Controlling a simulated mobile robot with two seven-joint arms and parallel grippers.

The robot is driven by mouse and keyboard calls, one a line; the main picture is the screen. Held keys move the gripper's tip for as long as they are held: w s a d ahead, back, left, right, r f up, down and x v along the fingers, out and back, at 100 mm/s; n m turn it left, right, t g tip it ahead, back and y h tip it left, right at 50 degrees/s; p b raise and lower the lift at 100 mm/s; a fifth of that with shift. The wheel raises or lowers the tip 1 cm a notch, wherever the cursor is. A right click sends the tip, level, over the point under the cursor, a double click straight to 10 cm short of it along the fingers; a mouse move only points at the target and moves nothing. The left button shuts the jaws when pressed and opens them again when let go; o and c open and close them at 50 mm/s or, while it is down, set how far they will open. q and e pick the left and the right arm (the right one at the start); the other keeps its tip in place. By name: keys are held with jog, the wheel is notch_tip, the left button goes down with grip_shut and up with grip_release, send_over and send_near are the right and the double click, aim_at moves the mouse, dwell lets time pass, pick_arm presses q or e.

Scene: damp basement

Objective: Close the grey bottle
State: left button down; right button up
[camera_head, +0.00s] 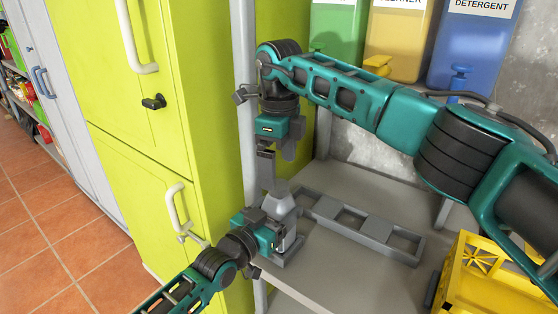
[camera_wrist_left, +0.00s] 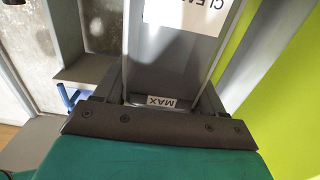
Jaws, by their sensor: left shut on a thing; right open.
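The grey bottle (camera_head: 279,206) stands upright at the left end of a grey rack (camera_head: 345,218) on the shelf. My left gripper (camera_head: 284,234) is shut on its body from the front. In the left wrist view the bottle (camera_wrist_left: 170,65) fills the space between the fingers and shows a white label and a small MAX mark. My right gripper (camera_head: 270,158) is open, points down and hangs just above the bottle top. Whether a cap is on the bottle or in the right gripper cannot be made out.
A lime-green cabinet (camera_head: 215,110) stands close on the left, behind a pale post (camera_head: 246,110). Green (camera_head: 334,32), yellow (camera_head: 398,40) and blue (camera_head: 472,50) containers with taps stand above at the back. A yellow crate (camera_head: 480,285) is at the right. The grey shelf (camera_head: 345,180) is bare behind the rack.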

notch_tip(320, 180, up, 12)
dwell(0.6)
pick_arm(q)
grip_release()
jog(key=shift+s, duration=0.1)
jog(key=p+v, duration=0.1)
jog(key=v, duration=1.1)
jog(key=shift+s+a, duration=0.25)
jog(key=shift+s, duration=0.05)
pick_arm(e)
jog(key=shift+r, duration=0.4)
pick_arm(q)
jog(key=shift+s, duration=0.1)
pick_arm(e)
jog(key=shift+s, duration=0.1)
